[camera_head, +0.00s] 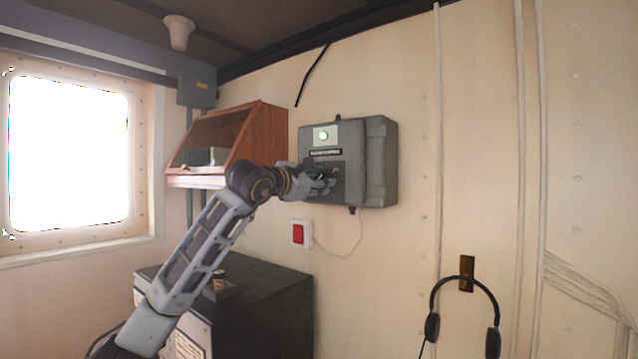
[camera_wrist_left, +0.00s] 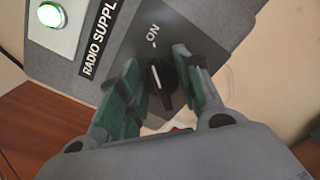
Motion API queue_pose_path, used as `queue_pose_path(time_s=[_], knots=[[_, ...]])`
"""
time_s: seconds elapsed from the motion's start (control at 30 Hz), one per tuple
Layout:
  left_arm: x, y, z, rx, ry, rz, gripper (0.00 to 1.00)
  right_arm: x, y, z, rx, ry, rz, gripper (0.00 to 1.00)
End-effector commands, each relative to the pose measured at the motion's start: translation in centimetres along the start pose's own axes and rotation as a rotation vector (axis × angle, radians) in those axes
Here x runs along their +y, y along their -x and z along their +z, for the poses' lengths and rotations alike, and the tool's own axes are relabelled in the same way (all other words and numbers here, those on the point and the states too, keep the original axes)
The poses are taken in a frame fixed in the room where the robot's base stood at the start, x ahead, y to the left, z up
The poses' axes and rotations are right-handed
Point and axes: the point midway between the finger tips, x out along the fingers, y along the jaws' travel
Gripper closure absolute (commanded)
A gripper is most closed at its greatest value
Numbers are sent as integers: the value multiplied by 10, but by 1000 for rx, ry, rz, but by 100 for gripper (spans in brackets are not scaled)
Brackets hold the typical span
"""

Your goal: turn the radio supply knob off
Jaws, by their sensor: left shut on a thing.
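The radio supply box (camera_head: 380,150) is a grey unit on the wall, with a lit green lamp (camera_head: 323,135) and a dark label strip. In the left wrist view the label reads "RADIO SUPPL", the rest cut off, and the green lamp (camera_wrist_left: 52,14) is bright. The dark knob (camera_wrist_left: 160,90) sits on a dark plate, its pointer end towards the "ON" mark. My left gripper (camera_head: 325,180) is at the front of the box. My right gripper is out of view.
A wooden shelf box (camera_head: 250,135) is left of the supply box. A red switch (camera_head: 298,234) is below it on the wall, by a thin cable. A dark cabinet (camera_head: 280,300) stands underneath. A headset (camera_head: 433,326) hangs at lower right. The wall right of the box is clear.

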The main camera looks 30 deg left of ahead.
Motion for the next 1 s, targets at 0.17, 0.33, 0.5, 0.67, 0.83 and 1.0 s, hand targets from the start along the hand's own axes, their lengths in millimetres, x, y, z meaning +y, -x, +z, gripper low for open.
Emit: queue_pose_path(time_s=[0.17,0.33,0.5,0.67,0.83,1.0], knots=[[0,0,-1,-2,94,0,89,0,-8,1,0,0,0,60],[0,0,-1,-2,218,1,89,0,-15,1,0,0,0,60],[1,0,-2,-2,363,1,89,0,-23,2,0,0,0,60],[2,0,-1,-2,500,0,89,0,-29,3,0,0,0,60],[3,0,-2,-2,646,0,89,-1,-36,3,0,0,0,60],[3,0,-2,-2,790,-1,89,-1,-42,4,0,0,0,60]])
